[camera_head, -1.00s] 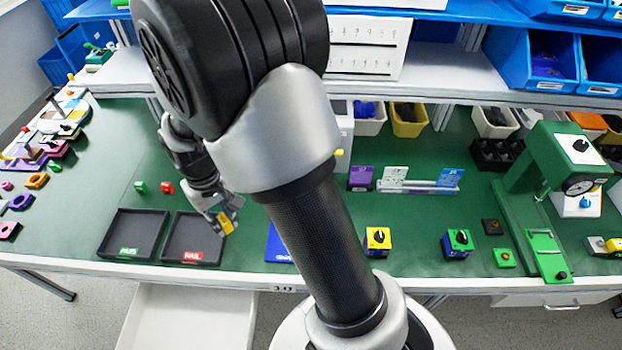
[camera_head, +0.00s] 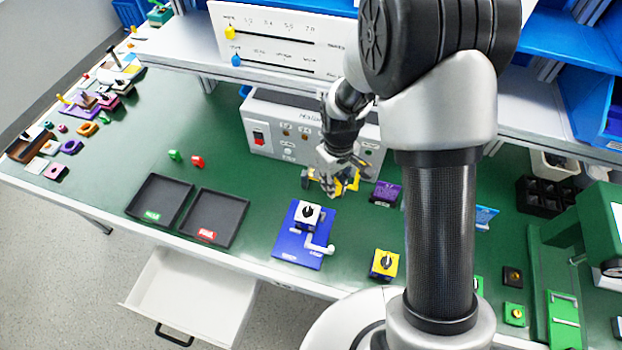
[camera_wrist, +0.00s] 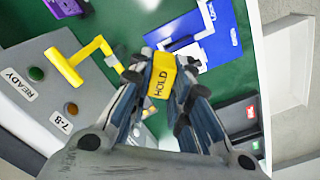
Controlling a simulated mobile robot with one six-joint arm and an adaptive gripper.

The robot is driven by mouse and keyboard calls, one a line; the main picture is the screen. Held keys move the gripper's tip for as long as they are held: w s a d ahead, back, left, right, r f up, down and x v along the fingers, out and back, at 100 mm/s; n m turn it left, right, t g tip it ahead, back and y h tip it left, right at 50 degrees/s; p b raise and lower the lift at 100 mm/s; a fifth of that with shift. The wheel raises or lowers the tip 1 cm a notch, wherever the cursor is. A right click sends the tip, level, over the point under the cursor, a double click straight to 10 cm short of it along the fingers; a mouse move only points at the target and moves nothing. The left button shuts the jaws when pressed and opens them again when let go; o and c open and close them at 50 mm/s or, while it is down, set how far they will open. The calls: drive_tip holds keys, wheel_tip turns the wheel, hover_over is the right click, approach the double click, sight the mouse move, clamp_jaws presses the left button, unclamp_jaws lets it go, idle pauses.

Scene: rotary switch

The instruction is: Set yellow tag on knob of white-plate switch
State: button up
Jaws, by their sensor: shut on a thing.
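My gripper (camera_wrist: 160,88) is shut on the yellow tag (camera_wrist: 159,87), which reads HOLD in the wrist view. In the head view my gripper (camera_head: 345,180) is in front of the grey panel box, behind and right of the white-plate switch (camera_head: 307,214). That switch stands on a blue board (camera_head: 290,248) and has a black knob on top. In the wrist view the blue board (camera_wrist: 218,38) is beyond the tag. The switch is mostly hidden there behind the tag and fingers, and its knob cannot be made out. The tag is apart from the switch.
The grey panel box (camera_head: 262,115) stands behind my gripper; a yellow lever (camera_wrist: 75,68) shows near it in the wrist view. A yellow-plate switch (camera_head: 384,263) stands to the right. Two black trays (camera_head: 160,197) lie left. An open drawer (camera_head: 190,295) juts out in front.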

sight(305, 211)
drive_tip(key=s+a+f+n+p, duration=0.1)
drive_tip(key=a+f+n+p, duration=0.1)
drive_tip(key=a+n+p, duration=0.4)
drive_tip(key=shift+a+n, duration=0.85)
drive_tip(key=shift+n, duration=0.15)
drive_tip(key=shift+s, duration=0.1)
drive_tip(key=shift+d+f+b, duration=0.1)
drive_tip(key=shift+f+b, duration=0.35)
drive_tip(key=shift+b, duration=0.05)
drive_tip(key=shift+f+b, duration=2.05)
drive_tip(key=shift+f, duration=0.4)
drive_tip(key=shift+f+b, duration=0.15)
drive_tip(key=shift+b, duration=0.35)
drive_tip(key=shift+f+b, duration=0.3)
drive_tip(key=shift+f, duration=0.05)
drive_tip(key=shift+f+b, duration=0.35)
drive_tip(key=shift+f, duration=0.05)
